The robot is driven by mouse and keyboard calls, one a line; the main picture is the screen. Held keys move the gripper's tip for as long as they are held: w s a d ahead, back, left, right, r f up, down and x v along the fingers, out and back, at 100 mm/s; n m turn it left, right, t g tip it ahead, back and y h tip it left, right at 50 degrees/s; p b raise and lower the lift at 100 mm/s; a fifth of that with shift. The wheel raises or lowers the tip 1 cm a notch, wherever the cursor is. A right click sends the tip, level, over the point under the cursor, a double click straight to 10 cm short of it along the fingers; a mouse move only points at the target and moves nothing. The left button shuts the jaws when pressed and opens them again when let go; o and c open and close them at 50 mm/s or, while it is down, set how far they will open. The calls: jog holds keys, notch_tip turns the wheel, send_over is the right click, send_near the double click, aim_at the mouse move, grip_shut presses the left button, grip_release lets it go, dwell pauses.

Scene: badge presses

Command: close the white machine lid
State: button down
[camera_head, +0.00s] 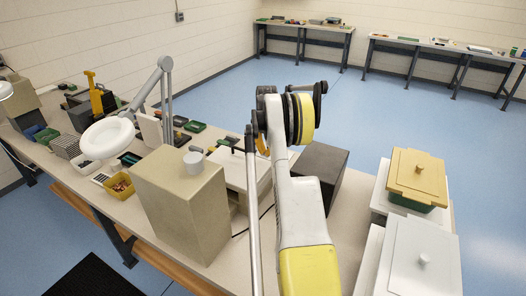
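A low white machine (230,168) sits on the long bench, behind a big beige box and partly hidden by my arm. Its top looks flat, but I cannot tell from here whether its lid is open. At the right, a white box-shaped unit (385,268) carries a white lid (420,258) with a small knob; the lid lies flat on top. My arm reaches up through the middle of the picture, with dark and yellow rings at its far joint. My gripper does not show; it is hidden beyond the arm.
The beige box (180,205) with a grey knob stands at the left of my arm. A dark box (322,170) is just right of it. A tan lid (418,172) covers a green bin. A magnifier lamp (108,138) overhangs the bench. Blue floor is clear behind.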

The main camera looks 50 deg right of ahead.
aim_at(266, 161)
jog(key=shift+d+f+b, duration=0.15)
jog(key=shift+d+f, duration=0.05)
jog(key=shift+f, duration=0.3)
jog(key=shift+d+f+b, duration=0.15)
jog(key=shift+f, duration=0.35)
jog(key=shift+w+d+f+y+b, duration=0.1)
jog(key=shift+d+f+y+b, duration=0.05)
jog(key=shift+f+y, duration=0.25)
jog(key=shift+d+f+y+b, duration=0.15)
jog(key=shift+f+y, duration=0.15)
jog(key=shift+f, duration=0.15)
jog(key=shift+r, duration=0.15)
notch_tip(266, 161, up, 12)
jog(key=d, duration=0.1)
jog(key=shift+d+f, duration=0.2)
jog(key=shift+d, duration=0.1)
